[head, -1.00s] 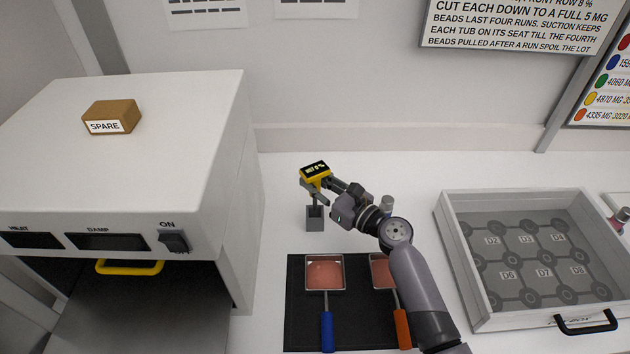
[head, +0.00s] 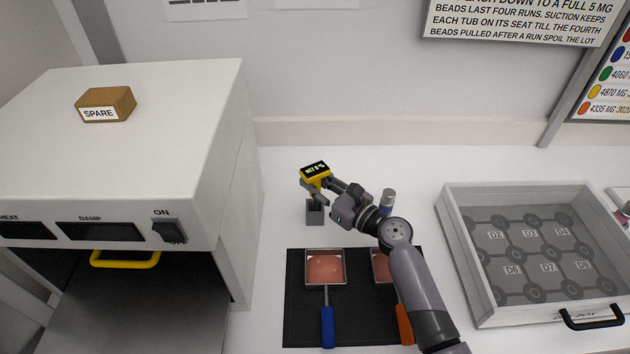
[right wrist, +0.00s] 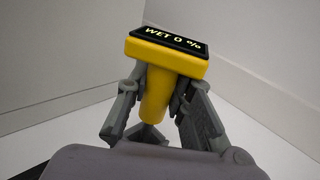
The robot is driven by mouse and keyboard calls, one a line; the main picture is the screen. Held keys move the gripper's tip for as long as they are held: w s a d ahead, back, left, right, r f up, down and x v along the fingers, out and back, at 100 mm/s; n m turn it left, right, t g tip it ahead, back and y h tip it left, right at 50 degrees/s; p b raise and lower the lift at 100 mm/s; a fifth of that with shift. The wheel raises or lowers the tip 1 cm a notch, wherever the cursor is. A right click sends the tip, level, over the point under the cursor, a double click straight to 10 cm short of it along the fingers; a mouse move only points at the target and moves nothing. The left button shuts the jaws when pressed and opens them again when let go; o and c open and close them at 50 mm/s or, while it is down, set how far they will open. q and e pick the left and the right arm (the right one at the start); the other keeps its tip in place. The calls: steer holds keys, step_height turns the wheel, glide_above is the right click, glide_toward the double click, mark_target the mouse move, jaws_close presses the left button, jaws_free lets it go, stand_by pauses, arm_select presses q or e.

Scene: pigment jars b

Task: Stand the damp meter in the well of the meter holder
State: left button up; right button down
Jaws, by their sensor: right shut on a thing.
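The damp meter (head: 315,171) has a yellow body and a black display. My right gripper (head: 318,187) is shut on it. In the right wrist view the meter (right wrist: 165,62) reads "WET 0 %", and its tapered yellow stem sits between both fingers of the gripper (right wrist: 155,108). The meter holder (head: 315,214) is a small grey block on the white bench. In the head view the meter and gripper appear just above and behind the holder's top. The gripper partly covers the holder, and I cannot tell whether the stem is in the well. My left gripper is not in view.
A black mat (head: 296,322) carries two square pans of pink stuff, one with a blue handle (head: 328,326), one orange. A white oven-like box (head: 200,140) stands left. A grey-seated tray (head: 455,262) lies right. A small jar (head: 388,198) stands behind my right arm.

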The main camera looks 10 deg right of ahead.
steer(key=shift+f+b, duration=1.5)
steer(key=shift+f, duration=0.3)
steer(key=c, duration=1.3)
jaws_free()
steer(key=shift+c, duration=0.2)
steer(key=v, duration=1.2)
